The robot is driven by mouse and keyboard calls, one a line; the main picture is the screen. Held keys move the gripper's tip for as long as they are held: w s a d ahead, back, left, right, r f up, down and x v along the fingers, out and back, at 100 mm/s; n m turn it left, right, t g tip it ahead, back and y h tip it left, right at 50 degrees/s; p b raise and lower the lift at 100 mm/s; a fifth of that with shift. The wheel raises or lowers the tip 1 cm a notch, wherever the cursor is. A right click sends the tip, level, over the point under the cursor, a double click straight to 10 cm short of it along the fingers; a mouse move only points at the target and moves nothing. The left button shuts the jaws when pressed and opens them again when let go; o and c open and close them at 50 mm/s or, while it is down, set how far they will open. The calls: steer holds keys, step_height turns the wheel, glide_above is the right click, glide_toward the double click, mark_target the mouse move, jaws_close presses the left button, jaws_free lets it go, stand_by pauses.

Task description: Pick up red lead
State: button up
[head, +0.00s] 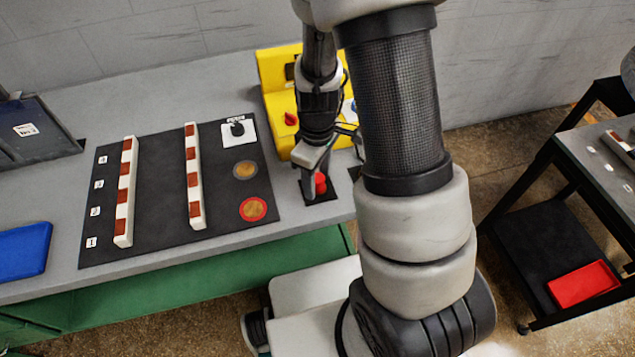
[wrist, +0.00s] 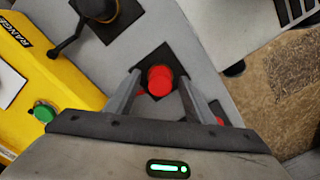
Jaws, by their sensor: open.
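A red cylinder, which I take for the red lead (wrist: 160,84), stands on a black square pad (wrist: 152,55) on the grey bench in the wrist view. In the head view the red lead (head: 320,186) shows partly behind my gripper, near the bench's front right edge. My gripper (wrist: 160,76) is open and empty. Its two fingers lie left and right of the red lead, with the lead's top between the tips. I cannot tell how far down they reach or whether they touch it.
A yellow box (head: 276,75) with a red knob (head: 291,119) stands behind my gripper. A black mat (head: 160,190) with two block strips (head: 193,160) lies left. A red tray (head: 583,283) is right.

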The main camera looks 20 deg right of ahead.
steer(key=c, duration=1.2)
jaws_close()
steer(key=shift+r, duration=0.15)
